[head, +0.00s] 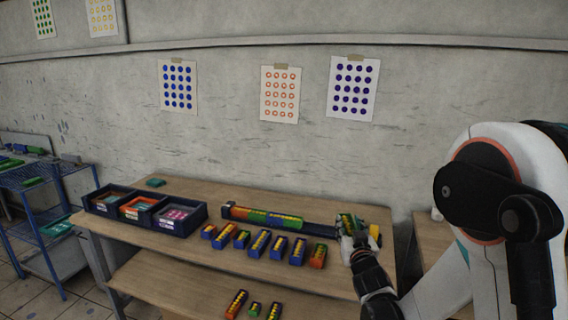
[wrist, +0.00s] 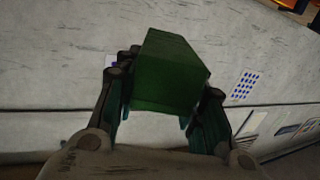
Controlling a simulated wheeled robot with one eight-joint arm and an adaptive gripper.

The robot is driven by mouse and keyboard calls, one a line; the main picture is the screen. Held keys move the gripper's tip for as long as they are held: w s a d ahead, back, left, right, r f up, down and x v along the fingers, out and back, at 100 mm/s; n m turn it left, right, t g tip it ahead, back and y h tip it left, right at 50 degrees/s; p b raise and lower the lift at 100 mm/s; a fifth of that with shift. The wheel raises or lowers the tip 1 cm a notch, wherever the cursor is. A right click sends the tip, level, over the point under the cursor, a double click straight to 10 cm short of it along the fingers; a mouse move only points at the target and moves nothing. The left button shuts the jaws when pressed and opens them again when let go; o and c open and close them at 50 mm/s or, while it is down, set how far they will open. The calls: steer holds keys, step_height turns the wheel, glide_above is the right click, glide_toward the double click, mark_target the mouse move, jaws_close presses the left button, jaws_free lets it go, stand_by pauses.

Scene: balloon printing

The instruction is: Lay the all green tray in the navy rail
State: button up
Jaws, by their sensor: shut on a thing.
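A green tray (wrist: 170,72) is between the fingers of my gripper (wrist: 165,98) in the wrist view, with plain green faces showing. In the head view the held green tray (head: 346,221) is at the right end of the table, with small yellow pieces on top, and my gripper (head: 357,239) partly hides it. The navy rail (head: 318,229) lies along the back of the table.
Several small mixed-colour trays (head: 259,243) stand in a row before the rail. A navy bin box (head: 177,224) with three compartments is on the left. More trays (head: 236,304) lie on the lower shelf. A blue rack (head: 50,228) stands far left.

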mark_target(344, 221)
steer(key=shift+s+d+r, duration=0.35)
steer(key=shift+s+r, duration=0.3)
steer(key=shift+s, duration=0.15)
steer(key=shift+w+a+f, duration=0.4)
steer(key=shift+w+f, duration=0.3)
steer(key=shift+w, duration=0.1)
steer(key=shift+w+a+f+h, duration=0.15)
steer(key=shift+w+f, duration=0.25)
steer(key=shift+w, duration=0.2)
steer(key=shift+w+a+f+h, duration=0.15)
steer(key=shift+w+f, duration=0.2)
steer(key=shift+w, duration=0.2)
steer(key=w, duration=0.1)
steer(key=w+m+h, duration=0.2)
steer(key=w, duration=0.1)
steer(key=shift+d+f, duration=0.25)
steer(key=shift+d, duration=0.05)
steer(key=w+r+h, duration=0.1)
steer(key=w+r+m+h, duration=0.1)
steer(key=r, duration=0.1)
steer(key=shift+w+d+m+g+h, duration=0.3)
steer(key=shift+w+d+g+h, duration=0.05)
steer(key=shift+g+h, duration=0.05)
steer(key=shift+f, duration=0.1)
step_height(344, 221, down, 20)
steer(key=b, duration=0.7)
steer(key=shift+r, duration=0.25)
